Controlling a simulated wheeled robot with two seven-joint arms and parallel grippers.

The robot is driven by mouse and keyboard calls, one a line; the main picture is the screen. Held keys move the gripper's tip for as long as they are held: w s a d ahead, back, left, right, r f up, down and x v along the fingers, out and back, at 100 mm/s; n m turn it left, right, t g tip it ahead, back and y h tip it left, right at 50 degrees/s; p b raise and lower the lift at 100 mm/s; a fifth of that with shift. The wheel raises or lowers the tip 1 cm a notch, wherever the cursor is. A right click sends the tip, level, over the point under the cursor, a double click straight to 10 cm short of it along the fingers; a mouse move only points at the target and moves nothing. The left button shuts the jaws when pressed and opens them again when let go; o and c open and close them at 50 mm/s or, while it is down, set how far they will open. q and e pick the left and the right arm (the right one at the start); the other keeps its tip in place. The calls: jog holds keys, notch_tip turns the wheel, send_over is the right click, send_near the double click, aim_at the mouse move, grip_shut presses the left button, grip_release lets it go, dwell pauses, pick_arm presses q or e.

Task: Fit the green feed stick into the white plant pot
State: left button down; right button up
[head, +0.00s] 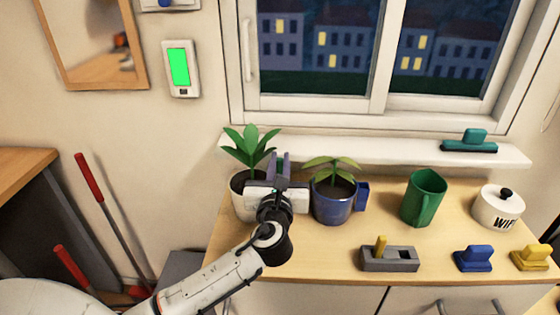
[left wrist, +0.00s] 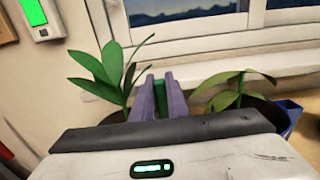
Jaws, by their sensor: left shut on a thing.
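The white plant pot (head: 240,205) stands at the left end of the wooden counter with a leafy green plant (head: 248,147) in it. My left gripper (head: 280,163) is at the pot's right side, over its rim area, and hides part of the pot. In the left wrist view, its purple fingers (left wrist: 161,99) are shut on the green feed stick (left wrist: 157,92), of which only a little shows between them. The stick's lower end is hidden, so I cannot tell whether it touches the soil. My right gripper is not in view.
A blue pot (head: 332,205) with another plant stands close to the right of my gripper, with a small blue box (head: 362,196) at its side. The window sill (head: 400,149) runs behind.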

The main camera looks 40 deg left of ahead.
pick_arm(q)
jog(key=shift+f+b, duration=0.7)
jog(key=shift+f, duration=0.65)
jog(key=c, duration=1.7)
grip_release()
jog(key=shift+o, duration=0.2)
jog(key=shift+s, duration=0.1)
jog(key=v, duration=1)
jog(key=shift+s, duration=0.1)
